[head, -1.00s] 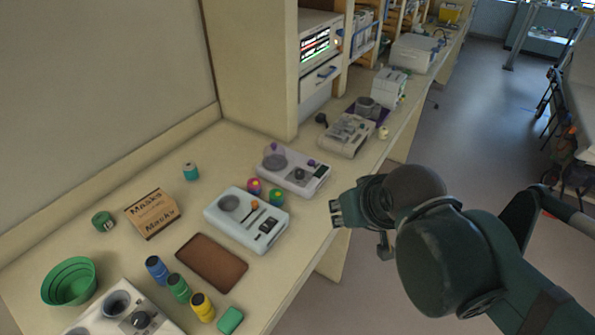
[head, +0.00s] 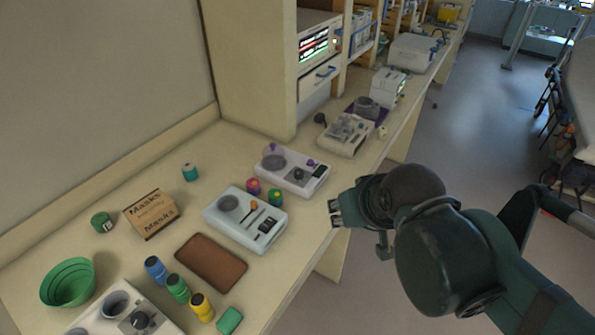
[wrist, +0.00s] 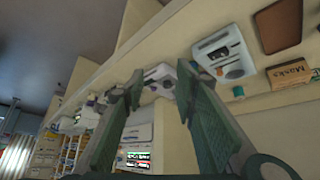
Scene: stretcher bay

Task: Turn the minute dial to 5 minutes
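No dial is legibly marked in minutes, so I cannot tell which is the minute dial. A white device (head: 307,184) has a dark round knob (head: 298,174) on its top. A device at the bottom left (head: 165,326) has a dark knob (head: 141,320) on a grey plate.
A brown tray (head: 212,262), a masks box (head: 152,214), a green bowl (head: 69,284) and several small coloured jars (head: 178,288) stand on the counter. A further device (head: 346,134) stands behind. A tall cabinet side (head: 257,70) rises at the back. Open floor lies right.

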